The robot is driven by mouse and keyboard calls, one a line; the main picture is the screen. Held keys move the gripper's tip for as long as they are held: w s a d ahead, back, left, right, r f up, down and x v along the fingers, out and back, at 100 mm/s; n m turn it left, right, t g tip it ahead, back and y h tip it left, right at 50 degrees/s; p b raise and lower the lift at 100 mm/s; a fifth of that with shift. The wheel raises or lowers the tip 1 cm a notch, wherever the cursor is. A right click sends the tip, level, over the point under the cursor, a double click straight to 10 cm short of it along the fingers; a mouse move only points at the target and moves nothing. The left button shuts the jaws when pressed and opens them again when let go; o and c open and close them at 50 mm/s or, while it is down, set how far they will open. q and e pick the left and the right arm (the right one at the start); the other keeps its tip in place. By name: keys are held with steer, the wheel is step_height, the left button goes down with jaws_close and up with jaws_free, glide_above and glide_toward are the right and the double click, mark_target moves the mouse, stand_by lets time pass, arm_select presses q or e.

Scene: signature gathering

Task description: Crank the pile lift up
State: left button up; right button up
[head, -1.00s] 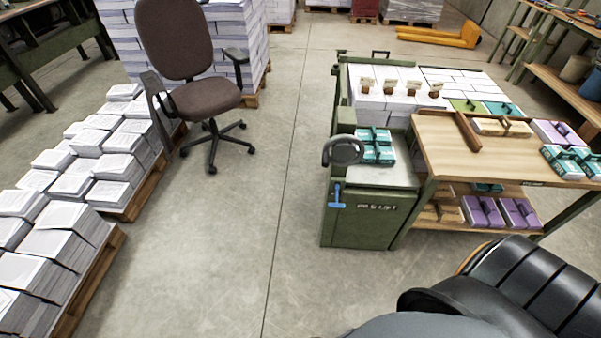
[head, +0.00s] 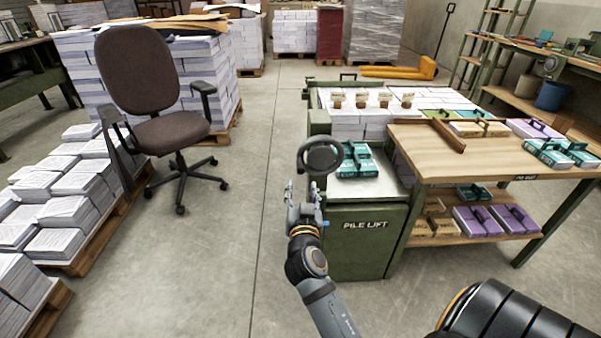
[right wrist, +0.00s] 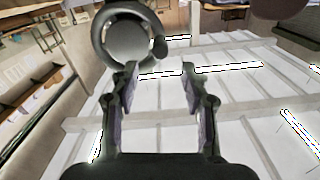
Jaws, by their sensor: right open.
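The pile lift (head: 366,244) is a green cabinet, labelled PILE LIFT, with a pale top. A dark round handwheel (head: 338,158) stands at its front left corner. My right gripper (head: 304,190) is open and empty just below and left of the wheel, fingers pointing up toward it. In the right wrist view the wheel (right wrist: 103,40) shows beyond the fingertips of my right gripper (right wrist: 159,72), mostly to the left, with no clear contact. The blue handle on the lift's front is not visible now. My left gripper is not in view.
Teal packs (head: 356,170) lie on the lift's top. A wooden table (head: 440,157) with purple, teal and tan packs adjoins it on the right. An office chair (head: 150,70) and pallets of paper stacks (head: 62,212) stand left. The floor between is clear.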

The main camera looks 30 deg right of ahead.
mark_target(301, 172)
steer(key=p+x, duration=0.1)
steer(key=x, duration=0.9)
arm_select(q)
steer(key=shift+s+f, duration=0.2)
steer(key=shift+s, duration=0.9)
arm_select(e)
steer(key=shift+w, duration=0.1)
steer(key=shift+c, duration=0.3)
jaws_close()
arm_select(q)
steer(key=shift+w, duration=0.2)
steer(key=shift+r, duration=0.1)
